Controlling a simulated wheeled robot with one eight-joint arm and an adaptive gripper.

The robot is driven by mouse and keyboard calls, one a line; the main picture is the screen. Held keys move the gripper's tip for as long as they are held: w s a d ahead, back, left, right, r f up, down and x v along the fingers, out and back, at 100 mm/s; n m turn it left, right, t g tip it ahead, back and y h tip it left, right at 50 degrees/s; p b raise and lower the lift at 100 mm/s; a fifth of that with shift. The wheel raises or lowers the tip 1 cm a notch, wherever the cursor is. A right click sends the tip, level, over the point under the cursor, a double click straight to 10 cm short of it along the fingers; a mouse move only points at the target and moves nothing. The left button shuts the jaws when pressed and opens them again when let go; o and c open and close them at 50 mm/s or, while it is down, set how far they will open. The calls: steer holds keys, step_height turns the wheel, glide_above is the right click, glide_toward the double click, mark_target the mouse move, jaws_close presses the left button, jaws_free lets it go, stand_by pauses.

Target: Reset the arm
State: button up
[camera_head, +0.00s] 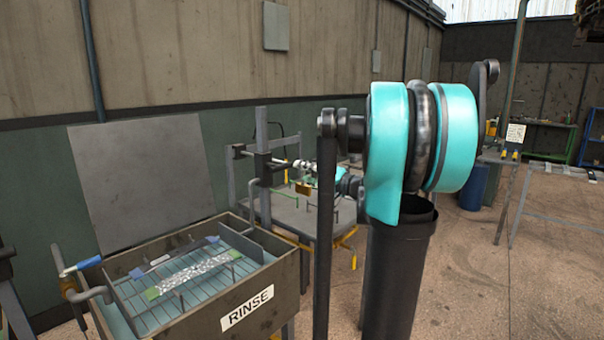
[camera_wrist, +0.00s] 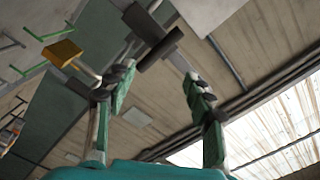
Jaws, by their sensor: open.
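My gripper (camera_wrist: 157,78) is open in the wrist view. Its two green-and-black fingers stand wide apart, with nothing held between them. A grey post with a dark crossbar (camera_wrist: 160,48) shows beyond the fingers, and a yellow-brown block (camera_wrist: 62,53) shows to their left. I cannot tell their distance from the fingers. In the head view, my large teal and black arm joint fills the centre right. A small teal and dark part of my arm shows behind it, near the stand on the far table; the fingers are not clear there.
A tank marked RINSE (camera_head: 248,309) stands at the lower left, with strips with green and blue ends on its wire rack. A grey table (camera_head: 290,215) with an upright stand (camera_head: 263,165) is behind it. A blue barrel (camera_head: 473,186) stands right. Open floor (camera_head: 460,280) lies at the lower right.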

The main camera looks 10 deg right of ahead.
steer(key=s+a+f+n+g+h, duration=0.1)
steer(key=s+a+f+g+h, duration=0.15)
steer(key=s+a+f, duration=0.4)
steer(key=s+a+f+n+g+h, duration=0.15)
steer(key=s+a+f+g, duration=0.25)
steer(key=s+f, duration=0.5)
steer(key=s+d+f+g+h, duration=0.2)
steer(key=s+d+f+h, duration=0.1)
steer(key=s+f, duration=0.5)
steer(key=s+d+f+n+g+h, duration=0.1)
steer(key=s+d+f+g+h, duration=0.1)
steer(key=s+f, duration=0.6)
steer(key=shift+d+f+h, duration=0.75)
steer(key=shift+d+h, duration=0.05)
steer(key=shift+d, duration=0.4)
